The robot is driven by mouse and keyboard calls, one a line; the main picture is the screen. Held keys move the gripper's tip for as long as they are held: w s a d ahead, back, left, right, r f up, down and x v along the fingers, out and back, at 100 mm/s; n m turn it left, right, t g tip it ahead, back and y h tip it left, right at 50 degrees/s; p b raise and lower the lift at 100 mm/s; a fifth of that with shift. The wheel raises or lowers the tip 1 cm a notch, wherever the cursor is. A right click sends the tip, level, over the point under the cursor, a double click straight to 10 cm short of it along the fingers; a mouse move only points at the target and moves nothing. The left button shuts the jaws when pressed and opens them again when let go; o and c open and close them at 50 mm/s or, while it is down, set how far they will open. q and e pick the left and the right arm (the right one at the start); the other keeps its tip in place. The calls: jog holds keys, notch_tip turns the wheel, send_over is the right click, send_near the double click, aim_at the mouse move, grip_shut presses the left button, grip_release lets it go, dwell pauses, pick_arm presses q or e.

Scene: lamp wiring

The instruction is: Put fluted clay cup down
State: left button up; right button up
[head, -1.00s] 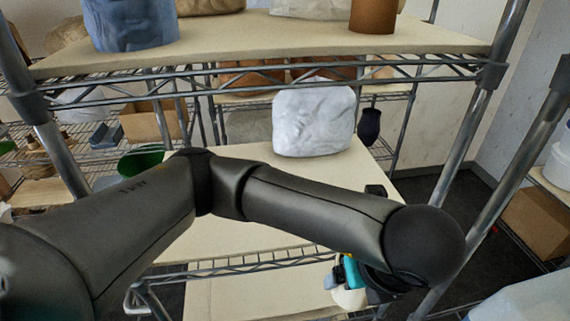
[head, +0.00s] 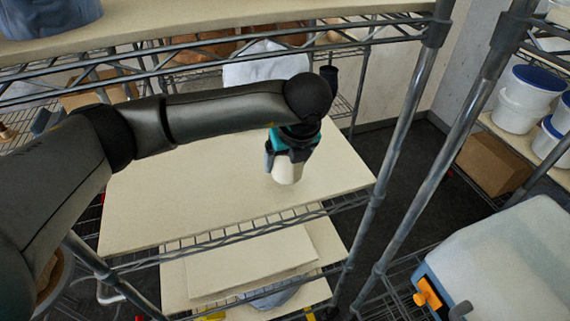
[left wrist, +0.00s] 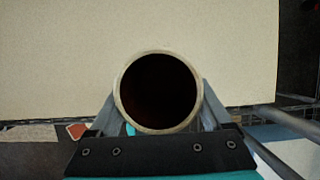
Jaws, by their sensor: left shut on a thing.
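The fluted clay cup (head: 287,172) is pale and upright in the head view, held below my left wrist. My left gripper (head: 290,155) is shut on it, with the fingers at its sides. In the left wrist view the cup's round pale rim (left wrist: 121,90) surrounds a dark inside, and the gripper's fingers flank it. The cup is over the right part of the cream shelf board (head: 180,200). I cannot tell whether its base touches the board. My right gripper is not in view.
A white wrapped block (head: 262,70) stands at the back of the shelf. Metal posts (head: 385,170) rise at the right. An upper shelf (head: 200,22) runs overhead. The board left of the cup is clear.

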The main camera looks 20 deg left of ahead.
aim_at(285, 170)
pick_arm(q)
jog(key=shift+w+a, duration=0.2)
jog(key=shift+w, duration=0.15)
jog(key=shift+f, duration=0.2)
notch_tip(285, 170, down, 3)
jog(key=shift+r+p, duration=0.1)
jog(key=shift+p, duration=0.5)
jog(key=shift+f, duration=0.25)
jog(key=o, duration=1.5)
